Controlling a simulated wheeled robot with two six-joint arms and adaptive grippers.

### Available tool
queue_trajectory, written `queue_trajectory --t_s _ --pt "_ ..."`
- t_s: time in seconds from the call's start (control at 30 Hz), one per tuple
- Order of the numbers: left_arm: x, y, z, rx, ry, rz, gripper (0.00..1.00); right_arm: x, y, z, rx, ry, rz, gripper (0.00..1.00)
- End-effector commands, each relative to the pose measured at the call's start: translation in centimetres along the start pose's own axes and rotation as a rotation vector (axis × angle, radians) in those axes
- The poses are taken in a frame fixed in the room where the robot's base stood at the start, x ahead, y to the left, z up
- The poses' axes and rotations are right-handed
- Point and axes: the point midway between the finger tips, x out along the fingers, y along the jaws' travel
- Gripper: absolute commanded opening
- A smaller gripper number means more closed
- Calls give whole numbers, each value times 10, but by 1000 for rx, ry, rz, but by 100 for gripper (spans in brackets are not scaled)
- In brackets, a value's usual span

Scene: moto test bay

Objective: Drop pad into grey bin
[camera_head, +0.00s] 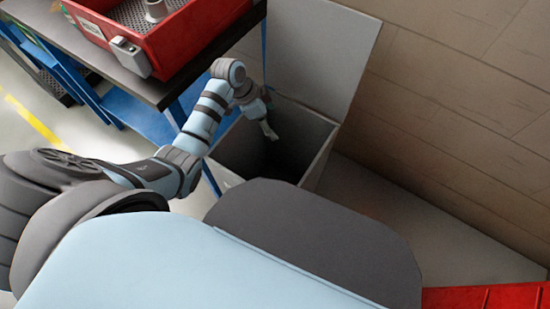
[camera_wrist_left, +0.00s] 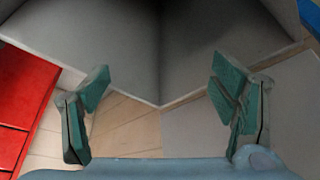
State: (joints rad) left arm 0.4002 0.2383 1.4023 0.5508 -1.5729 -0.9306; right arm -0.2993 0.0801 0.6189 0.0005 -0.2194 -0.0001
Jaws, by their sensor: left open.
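The grey bin (camera_head: 318,165) stands beside the workbench with its lid (camera_head: 325,50) raised against the wall and its dark inside partly in view. My left gripper (camera_head: 268,130) reaches over the bin opening. In the left wrist view its two green-lined fingers (camera_wrist_left: 160,92) are spread wide, with nothing between them. Grey bin panels (camera_wrist_left: 105,45) fill the upper part of that view. I cannot make out the pad in either view; the bottom of the bin is too dark to tell what lies there. My right gripper is out of view.
A red tray (camera_head: 190,45) sits on the dark-topped workbench (camera_head: 110,65) at upper left, close to my left arm. A wooden wall (camera_head: 460,110) runs behind the bin. A red object (camera_head: 490,297) is at lower right.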

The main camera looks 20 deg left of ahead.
Motion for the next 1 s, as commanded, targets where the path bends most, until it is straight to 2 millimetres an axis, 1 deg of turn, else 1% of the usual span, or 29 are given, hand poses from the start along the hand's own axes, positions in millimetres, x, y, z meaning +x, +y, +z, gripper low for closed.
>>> queue_trajectory --t_s 0.07,0.17,0.2,0.3,0.4,0.43,0.5,0.57,1.0 --pt "-13 -2 0 3 0 -6 79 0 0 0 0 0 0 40" --pt "-40 -2 0 3 0 -8 79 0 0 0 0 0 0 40" --pt "-52 -2 0 4 -1 -9 79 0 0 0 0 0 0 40" --pt "-79 -2 0 4 -1 -8 79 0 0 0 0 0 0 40" --pt "-100 -2 0 2 -1 -6 79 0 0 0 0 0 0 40" --pt "-105 -1 0 3 0 -6 79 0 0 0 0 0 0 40" --pt "-112 -1 0 1 -2 -4 79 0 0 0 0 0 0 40" --pt "-114 0 0 2 -1 -3 79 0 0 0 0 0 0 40" --pt "-114 0 0 1 -1 -2 79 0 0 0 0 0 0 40"
